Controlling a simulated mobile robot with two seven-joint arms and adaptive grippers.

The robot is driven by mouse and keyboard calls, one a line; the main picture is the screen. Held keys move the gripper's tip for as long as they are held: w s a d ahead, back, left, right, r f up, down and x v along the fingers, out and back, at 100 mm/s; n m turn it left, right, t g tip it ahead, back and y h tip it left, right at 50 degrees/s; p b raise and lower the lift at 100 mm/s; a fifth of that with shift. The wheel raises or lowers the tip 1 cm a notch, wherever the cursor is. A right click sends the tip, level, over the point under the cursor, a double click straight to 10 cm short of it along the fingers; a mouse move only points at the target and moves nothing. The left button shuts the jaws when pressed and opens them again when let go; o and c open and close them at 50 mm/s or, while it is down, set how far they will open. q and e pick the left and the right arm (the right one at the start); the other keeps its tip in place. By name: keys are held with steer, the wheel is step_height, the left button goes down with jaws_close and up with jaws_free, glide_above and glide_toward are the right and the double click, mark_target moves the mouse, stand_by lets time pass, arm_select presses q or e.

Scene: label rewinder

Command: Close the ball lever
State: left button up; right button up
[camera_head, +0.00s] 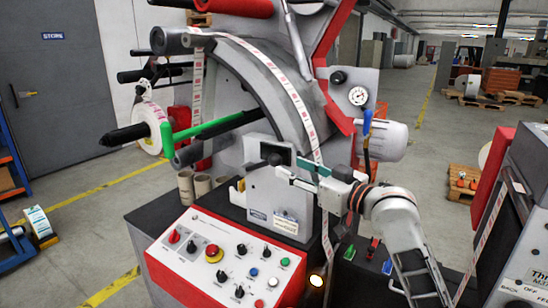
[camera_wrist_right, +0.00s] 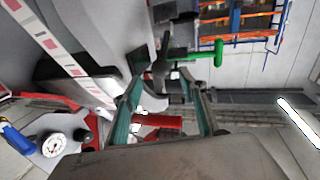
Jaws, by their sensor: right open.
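A small dark knob, which looks like the ball lever (camera_head: 272,158), sits at the front of the grey machine block (camera_head: 272,198) in the head view. My right gripper (camera_head: 288,167) reaches in from the right, with its fingertips close beside the knob. In the right wrist view my right gripper (camera_wrist_right: 162,78) is open, with teal pads on its inner faces. A dark lever shape (camera_wrist_right: 163,52) shows just beyond and between the fingertips. I cannot tell whether they touch it. My left gripper is not in view.
A control panel (camera_head: 205,262) with buttons and a red emergency stop stands below the block. A printed label strip (camera_head: 290,88) runs down close to my right gripper. A green bar (camera_head: 215,127) and a label roll (camera_head: 148,128) are at left. A gauge (camera_head: 358,96) is above right.

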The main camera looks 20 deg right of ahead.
mark_target(280, 162)
steer(key=shift+w+r, duration=0.1)
steer(key=x, duration=0.6)
steer(key=shift+w+a, duration=0.1)
steer(key=shift+a, duration=0.1)
steer(key=shift+w+a, duration=0.15)
steer(key=shift+w, duration=0.25)
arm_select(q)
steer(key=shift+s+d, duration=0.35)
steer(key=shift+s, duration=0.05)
arm_select(e)
steer(key=c, duration=1.2)
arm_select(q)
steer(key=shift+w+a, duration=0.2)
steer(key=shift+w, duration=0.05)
